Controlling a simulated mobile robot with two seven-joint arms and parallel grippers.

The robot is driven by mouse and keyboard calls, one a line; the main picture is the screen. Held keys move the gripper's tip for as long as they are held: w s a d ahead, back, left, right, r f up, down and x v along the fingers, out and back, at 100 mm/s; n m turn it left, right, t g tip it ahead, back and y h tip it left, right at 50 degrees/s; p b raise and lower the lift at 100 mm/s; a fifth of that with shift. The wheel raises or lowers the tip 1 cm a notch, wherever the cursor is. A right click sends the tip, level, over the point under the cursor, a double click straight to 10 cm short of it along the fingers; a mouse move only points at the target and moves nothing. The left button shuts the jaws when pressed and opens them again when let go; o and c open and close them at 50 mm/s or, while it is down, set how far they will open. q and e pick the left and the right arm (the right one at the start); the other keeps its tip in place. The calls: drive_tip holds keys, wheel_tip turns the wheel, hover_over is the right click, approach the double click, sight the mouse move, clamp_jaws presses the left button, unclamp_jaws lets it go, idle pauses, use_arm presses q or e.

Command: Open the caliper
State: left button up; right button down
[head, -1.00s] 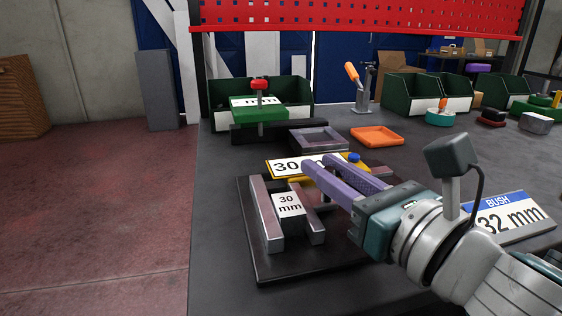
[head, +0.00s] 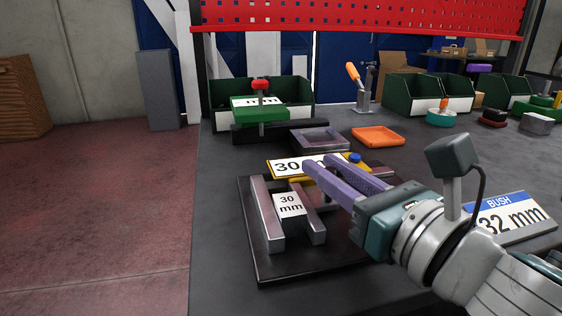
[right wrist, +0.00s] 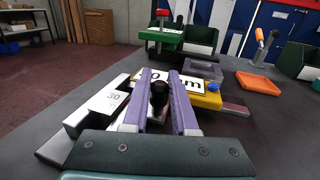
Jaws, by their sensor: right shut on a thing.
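The caliper lies on a black base plate (head: 290,270) at the table's front left. It has a left metal jaw (head: 264,215), a right metal jaw (head: 314,222) and a yellow slide with a white "30 mm" label (head: 285,166). A block marked "30 mm" (head: 290,206) sits between the jaws; I cannot tell whether it touches both. A blue knob (head: 354,157) stands on the slide. My right gripper (head: 316,166), with purple fingers, is shut on a black knob, seen between the fingers in the right wrist view (right wrist: 159,96). My left gripper is not in view.
A "BUSH 32 mm" plate (head: 510,215) lies at the right. Behind the caliper are a grey square tray (head: 320,147), an orange tray (head: 378,136) and a green fixture with a red knob (head: 260,113). Green bins (head: 410,95) stand at the back.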

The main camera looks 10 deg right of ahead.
drive_tip(key=d, duration=0.3)
drive_tip(key=shift+w+d, duration=0.1)
drive_tip(key=shift+d, duration=0.1)
drive_tip(key=c, duration=0.7)
unclamp_jaws()
drive_tip(key=b+v, duration=0.1)
drive_tip(key=v, duration=0.8)
drive_tip(key=shift+f, duration=0.1)
drive_tip(key=shift+s+d, duration=0.15)
drive_tip(key=shift+s, duration=0.35)
